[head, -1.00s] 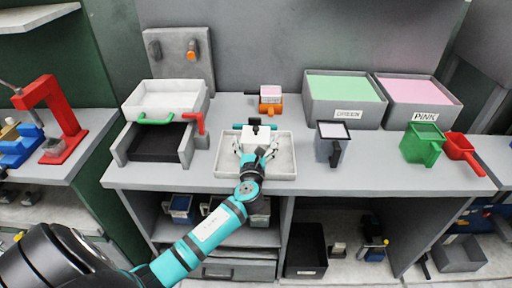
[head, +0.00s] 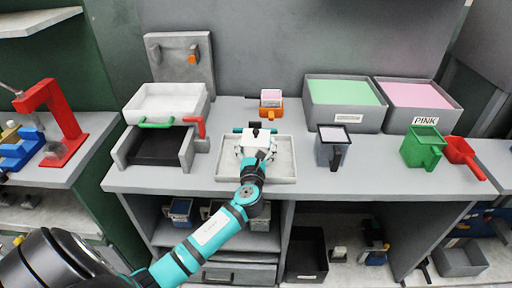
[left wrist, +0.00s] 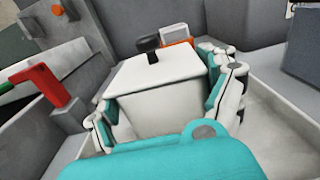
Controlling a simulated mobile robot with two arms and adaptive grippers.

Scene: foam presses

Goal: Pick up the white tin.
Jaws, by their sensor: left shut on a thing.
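The white tin (head: 257,135) is upright, with a dark knob at its top, over the pale shallow tray (head: 228,170) in the middle of the bench. In the left wrist view the tin (left wrist: 158,85) fills the middle, its lid and front side showing. My left gripper (head: 257,148) is shut on the tin, with a white and teal finger on each side of it; the fingers also show in the left wrist view (left wrist: 170,112). The tin's underside is hidden, so I cannot tell whether it touches the tray. My right gripper is not in view.
A press with a white box (head: 166,102) and red handle (head: 201,127) stands left of the tray. An orange-based item (head: 270,103) is behind it. A grey jug (head: 331,148) stands to the right, near green (head: 345,91) and pink (head: 417,90) bins.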

